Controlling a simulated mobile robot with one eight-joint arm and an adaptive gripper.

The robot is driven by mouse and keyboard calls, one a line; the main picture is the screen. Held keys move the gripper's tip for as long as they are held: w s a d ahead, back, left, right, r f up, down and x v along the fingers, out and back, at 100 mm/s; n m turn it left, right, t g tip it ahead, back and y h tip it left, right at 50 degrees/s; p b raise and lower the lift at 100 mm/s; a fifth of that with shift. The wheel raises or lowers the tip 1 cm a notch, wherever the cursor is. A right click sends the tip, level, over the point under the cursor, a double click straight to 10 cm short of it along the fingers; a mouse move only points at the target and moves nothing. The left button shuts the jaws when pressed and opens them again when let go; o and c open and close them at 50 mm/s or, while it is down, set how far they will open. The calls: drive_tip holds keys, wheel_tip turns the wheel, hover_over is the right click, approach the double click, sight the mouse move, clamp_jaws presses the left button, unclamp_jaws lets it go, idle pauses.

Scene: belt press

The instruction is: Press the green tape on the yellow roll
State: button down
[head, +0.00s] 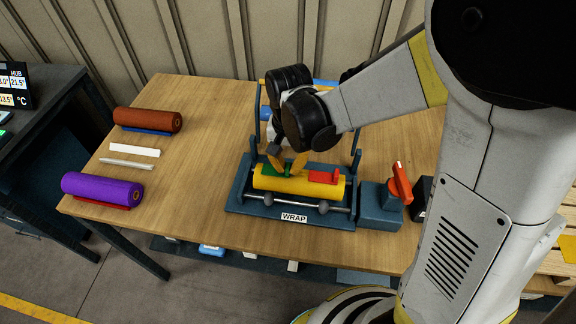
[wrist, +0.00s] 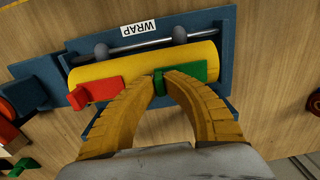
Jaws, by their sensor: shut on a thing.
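The yellow roll (head: 300,187) lies across a dark blue press labelled WRAP on the wooden table; it also shows in the wrist view (wrist: 135,65). The green tape (head: 266,169) is on the left end of the roll in the head view, and at right in the wrist view (wrist: 206,72). A red tape (head: 325,177) is on the roll's other end. My gripper (head: 289,168) is over the roll, its yellow fingers shut on the green tape's upright tab (wrist: 159,82). The tape's underside is hidden, so I cannot tell how firmly it touches the roll.
The press frame (head: 240,197) has a rod with knobs along its front. A dark blue box with a red lever (head: 401,183) stands to its right. A brown roll (head: 147,120), a purple roll (head: 102,188) and white strips (head: 134,150) lie at left. The table between is clear.

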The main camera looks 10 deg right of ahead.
drive_tip(key=c, duration=1.5)
unclamp_jaws()
drive_tip(key=shift+o, duration=0.2)
wheel_tip(320, 180, up, 12)
drive_tip(key=shift+r, duration=0.2)
wheel_tip(320, 180, up, 7)
drive_tip(key=p, duration=0.5)
drive_tip(key=shift+f+p, duration=0.15)
drive_tip(key=shift+p, duration=0.2)
